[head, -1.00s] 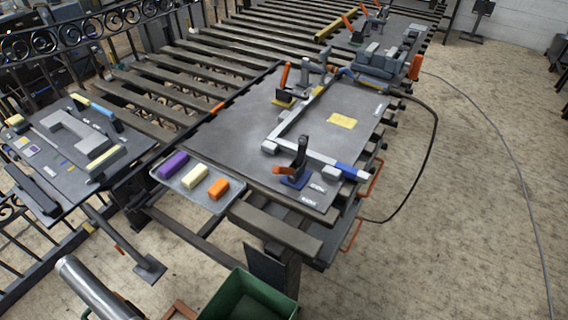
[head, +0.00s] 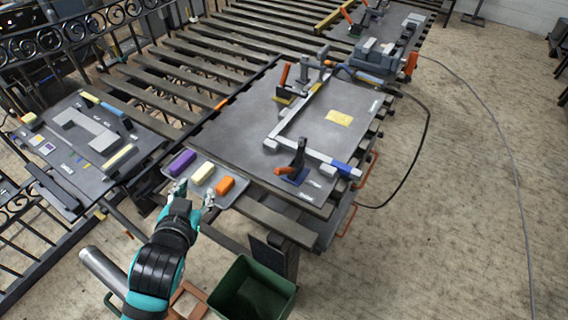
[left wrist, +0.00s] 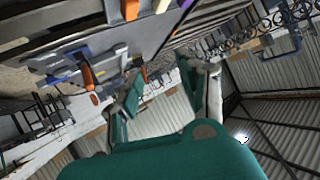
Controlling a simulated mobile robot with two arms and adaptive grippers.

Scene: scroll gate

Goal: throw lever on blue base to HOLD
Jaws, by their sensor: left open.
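The lever with the blue base (head: 293,179) stands near the front edge of the grey plate (head: 245,125). Its dark upright (head: 300,155) rises from the base, and its orange handle (head: 283,171) lies low to the left. Small white labels (head: 314,184) are beside the base, too small to read. My left gripper (head: 193,196) is open and empty at the front of the small tray, left of the lever and apart from it. Its spread fingers also show in the left wrist view (left wrist: 167,92). My right gripper is not in view.
The tray (head: 238,190) holds purple (head: 182,162), cream (head: 203,173) and orange (head: 225,185) blocks. A second lever on a yellow base (head: 283,97) stands farther back, its orange handle up. A grey square frame bar (head: 285,130) lies between them. A green bin (head: 252,290) is below.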

